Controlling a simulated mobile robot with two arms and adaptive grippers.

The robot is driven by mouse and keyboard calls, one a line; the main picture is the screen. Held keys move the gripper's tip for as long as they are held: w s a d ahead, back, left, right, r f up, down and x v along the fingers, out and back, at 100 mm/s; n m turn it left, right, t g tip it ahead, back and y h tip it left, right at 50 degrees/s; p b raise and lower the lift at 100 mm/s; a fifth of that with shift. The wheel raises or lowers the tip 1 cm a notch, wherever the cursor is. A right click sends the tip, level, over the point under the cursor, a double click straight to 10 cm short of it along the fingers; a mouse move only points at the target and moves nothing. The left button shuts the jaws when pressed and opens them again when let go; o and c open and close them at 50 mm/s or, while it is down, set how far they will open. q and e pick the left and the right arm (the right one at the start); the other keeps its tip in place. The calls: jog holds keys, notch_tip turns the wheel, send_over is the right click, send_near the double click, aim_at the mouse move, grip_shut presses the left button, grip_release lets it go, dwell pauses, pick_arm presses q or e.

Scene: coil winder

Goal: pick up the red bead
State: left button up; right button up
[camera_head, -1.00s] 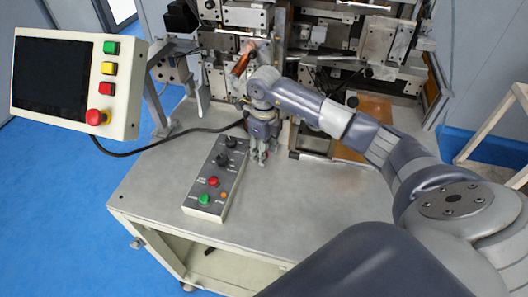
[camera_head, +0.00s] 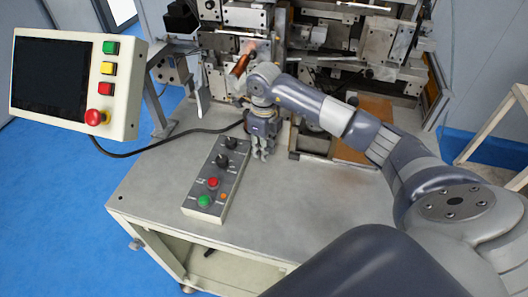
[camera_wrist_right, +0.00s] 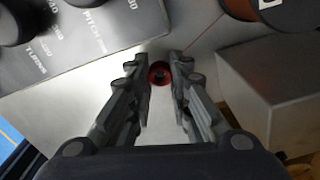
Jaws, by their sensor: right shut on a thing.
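The red bead (camera_wrist_right: 160,73) is a small dark-red ring with a dark centre. In the right wrist view it sits between the fingertips of my right gripper (camera_wrist_right: 162,76), which is shut on it. In the head view my right gripper (camera_head: 262,154) points down over the grey table top (camera_head: 300,205), just right of the control box. I cannot make out the bead in the head view, and its exact height above the table is hard to tell. My left gripper is not in view.
The control box (camera_head: 217,177) with knobs and red and green buttons lies close left of the gripper. The winding machine (camera_head: 330,40) stands behind. A screen panel (camera_head: 75,85) is at the left, its black cable crossing the table. The front right table top is clear.

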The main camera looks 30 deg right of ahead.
notch_tip(320, 180, up, 2)
jog(key=shift+w+r+b, duration=0.1)
jog(key=shift+b, duration=0.7)
jog(key=s+a+b, duration=0.1)
jog(key=s+a, duration=0.2)
jog(key=s, duration=0.1)
jog(key=s+a+r+b, duration=0.1)
jog(key=s+a+b, duration=0.1)
jog(key=s+a, duration=0.1)
jog(key=s+a+b, duration=0.1)
jog(key=s+a, duration=0.2)
jog(key=s, duration=0.1)
jog(key=shift+s+a+r, duration=0.3)
jog(key=shift+r, duration=0.05)
jog(key=shift+s+a+r, duration=0.1)
jog(key=shift+s+a, duration=0.25)
jog(key=shift+s, duration=0.15)
